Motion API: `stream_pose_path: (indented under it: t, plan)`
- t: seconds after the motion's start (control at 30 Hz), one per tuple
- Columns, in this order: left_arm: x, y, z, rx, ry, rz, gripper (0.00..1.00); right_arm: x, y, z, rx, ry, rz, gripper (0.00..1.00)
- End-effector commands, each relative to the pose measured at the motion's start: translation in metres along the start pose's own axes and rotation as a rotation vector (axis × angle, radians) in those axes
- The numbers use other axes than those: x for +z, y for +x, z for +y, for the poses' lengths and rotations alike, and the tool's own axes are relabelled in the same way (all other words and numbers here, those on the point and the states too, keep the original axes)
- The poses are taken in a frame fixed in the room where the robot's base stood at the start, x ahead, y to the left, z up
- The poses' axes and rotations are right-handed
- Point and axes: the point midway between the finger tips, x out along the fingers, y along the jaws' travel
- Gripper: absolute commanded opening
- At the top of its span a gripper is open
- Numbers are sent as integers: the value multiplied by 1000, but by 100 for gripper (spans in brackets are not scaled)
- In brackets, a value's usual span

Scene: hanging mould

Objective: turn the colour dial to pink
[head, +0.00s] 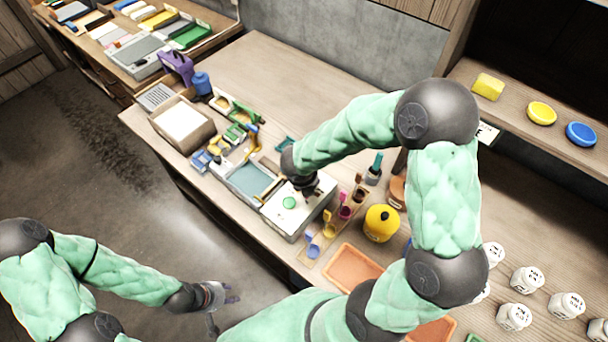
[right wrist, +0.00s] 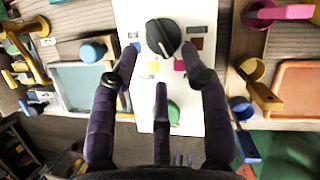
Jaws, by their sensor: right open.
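The colour dial (right wrist: 163,36) is a round black knob on a white panel, near the top of the right wrist view. Small colour patches surround it, among them a pink patch (right wrist: 180,65). I cannot tell clearly which patch the knob's mark faces. A green button (right wrist: 174,112) is on the same panel; it also shows in the head view (head: 289,203). My right gripper (right wrist: 159,62) is open, its dark fingers spread below and either side of the dial, with nothing between them. In the head view it hides the dial. My left gripper (head: 222,308) is open and empty over the floor.
The white machine (head: 292,222) stands on the wooden bench. A blue-grey tray (head: 250,180) is to its left, coloured scoops (head: 330,229) and a yellow pot (head: 381,222) to its right. An orange tray (head: 352,271) lies near the front edge. White jars (head: 527,279) stand farther right.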

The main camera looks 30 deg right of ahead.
Motion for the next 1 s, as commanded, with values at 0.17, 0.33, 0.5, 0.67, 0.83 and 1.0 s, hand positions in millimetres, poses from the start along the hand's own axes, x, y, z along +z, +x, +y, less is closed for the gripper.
stream_pose_path:
  t: [0.17, 0.33, 0.5, 0.67, 0.83, 1.0]
  plan:
    - [0, 0, 0, 0, 0, 0, 40, 2, -38, 1, 4, 0, -5, 46]
    - [0, 0, 0, 0, 0, 0, 40, 1, -65, 1, 3, 0, -3, 46]
    - [0, 0, 0, 0, 0, 0, 40, 0, -79, 0, 2, 0, -1, 46]
    - [0, 0, 0, 0, 0, 0, 40, 0, -82, 0, 1, 0, 0, 46]
    - [0, 0, 0, 0, 0, 0, 40, 0, -82, 0, 0, 0, 0, 46]
    - [0, 0, 0, 0, 0, 0, 40, 0, -82, 0, 0, 0, 0, 46]
